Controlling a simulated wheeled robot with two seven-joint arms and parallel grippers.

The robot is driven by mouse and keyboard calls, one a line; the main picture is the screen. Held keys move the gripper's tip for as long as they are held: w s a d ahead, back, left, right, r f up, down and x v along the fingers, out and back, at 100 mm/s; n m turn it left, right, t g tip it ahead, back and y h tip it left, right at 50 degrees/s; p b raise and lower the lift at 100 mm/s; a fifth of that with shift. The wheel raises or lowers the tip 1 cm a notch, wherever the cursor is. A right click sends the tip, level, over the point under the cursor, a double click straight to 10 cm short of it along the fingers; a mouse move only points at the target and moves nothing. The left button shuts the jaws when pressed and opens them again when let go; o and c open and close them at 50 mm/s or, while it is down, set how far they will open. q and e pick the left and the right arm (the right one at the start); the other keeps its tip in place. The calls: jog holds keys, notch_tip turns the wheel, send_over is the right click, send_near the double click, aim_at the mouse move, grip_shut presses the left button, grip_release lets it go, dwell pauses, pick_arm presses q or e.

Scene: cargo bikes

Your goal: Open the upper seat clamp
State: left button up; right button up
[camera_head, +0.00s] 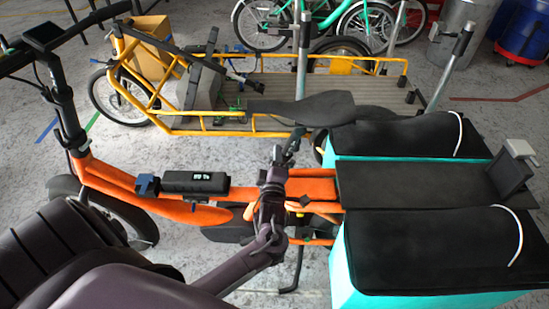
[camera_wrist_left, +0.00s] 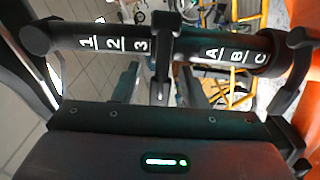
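The seat post (camera_wrist_left: 115,42) runs across the left wrist view, marked 1 2 3 on one part and A B C on the other. The upper seat clamp (camera_wrist_left: 165,28) sits between the two marked parts. Its dark lever (camera_wrist_left: 161,85) points toward the camera. My left gripper (camera_wrist_left: 160,92) is open, with one finger on either side of the lever; I cannot tell whether they touch it. In the head view my left gripper (camera_head: 280,168) is at the post below the black saddle (camera_head: 300,108), and hides much of it. My right gripper does not show.
The orange cargo bike (camera_head: 105,178) carries a black battery box (camera_head: 195,183). Turquoise-sided boxes (camera_head: 350,280) with black tops stand at its right. A yellow cargo bike (camera_head: 270,79) is close behind. Bare floor (camera_head: 215,150) shows between the bikes.

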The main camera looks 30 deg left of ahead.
pick_arm(q)
grip_shut()
dwell(0.3)
